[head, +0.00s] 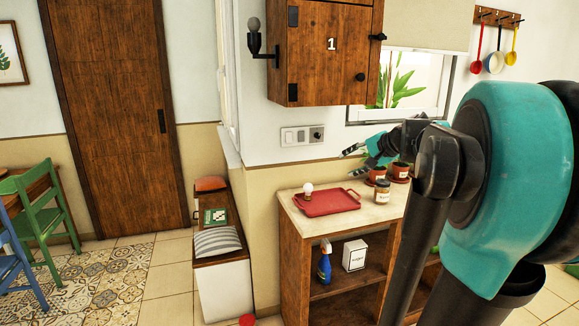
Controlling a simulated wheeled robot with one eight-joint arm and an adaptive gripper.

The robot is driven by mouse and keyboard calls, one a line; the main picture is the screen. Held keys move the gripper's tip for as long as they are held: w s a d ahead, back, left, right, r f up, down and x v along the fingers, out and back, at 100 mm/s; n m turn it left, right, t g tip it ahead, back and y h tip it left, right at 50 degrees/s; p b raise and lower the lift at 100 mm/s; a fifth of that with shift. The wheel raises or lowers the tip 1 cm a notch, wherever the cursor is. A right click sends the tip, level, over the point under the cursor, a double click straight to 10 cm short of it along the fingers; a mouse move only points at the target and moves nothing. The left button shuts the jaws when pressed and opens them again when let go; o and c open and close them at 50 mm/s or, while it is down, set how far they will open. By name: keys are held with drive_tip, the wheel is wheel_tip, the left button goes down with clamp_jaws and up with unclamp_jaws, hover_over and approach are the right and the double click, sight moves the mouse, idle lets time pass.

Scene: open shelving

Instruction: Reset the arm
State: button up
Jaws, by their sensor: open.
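My arm, teal and dark grey, fills the right side of the head view. My gripper (352,164) is above the counter (292,214), near its back right part, with its fingers pointing left. The fingers are apart and I see nothing between them. The upper finger is in front of the wall, and the lower part of the hand is close to the potted plants (378,174) in the picture. Whether it touches them cannot be told. My arm hides the counter's right end.
A red tray (328,201), a light bulb (308,190) and a jar (383,192) are on the counter. A spray bottle (325,262) and a white box (354,254) stand on the shelf below. A wooden cabinet (325,55) hangs above. The tiled floor at left is partly clear.

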drive_tip(key=s+f+n+g+h, duration=0.2)
drive_tip(key=s+f+n+h, duration=0.1)
drive_tip(key=s+f, duration=0.9)
drive_tip(key=s+f+n+g+h, duration=0.3)
drive_tip(key=s+f+n, duration=0.3)
drive_tip(key=s+f, duration=0.7)
wheel_tip(320, 180, down, 8)
drive_tip(key=shift+s+a+r, duration=0.25)
drive_tip(key=shift+s, duration=0.05)
